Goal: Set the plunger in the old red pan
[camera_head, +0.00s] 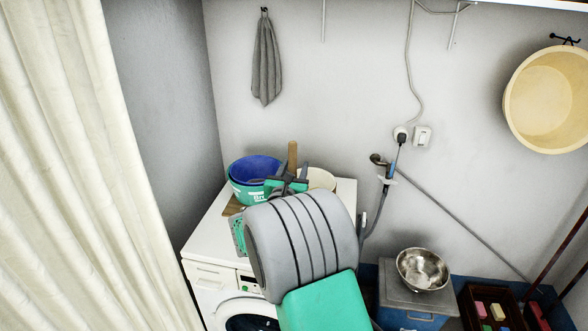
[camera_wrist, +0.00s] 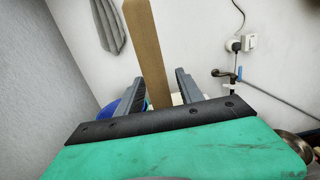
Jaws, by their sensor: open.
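The plunger's wooden handle (camera_head: 292,153) stands upright above the washing machine; its lower end is hidden behind my gripper. In the wrist view the handle (camera_wrist: 150,55) rises between the two fingers of my gripper (camera_wrist: 160,88). My gripper is open, with a gap on each side of the handle. In the head view my gripper (camera_head: 287,184) is over the machine top, in front of the handle. I cannot pick out the old red pan for certain; a small red thing (camera_head: 537,316) is cut off at the lower right.
On the white washing machine (camera_head: 205,235) a blue basin sits in a teal basin (camera_head: 236,188) left of my gripper, with a cream container (camera_head: 322,178) right. A metal bowl (camera_head: 422,268) stands on a grey-lidded bin (camera_head: 398,297). A dark red crate (camera_head: 470,316) holds coloured blocks.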

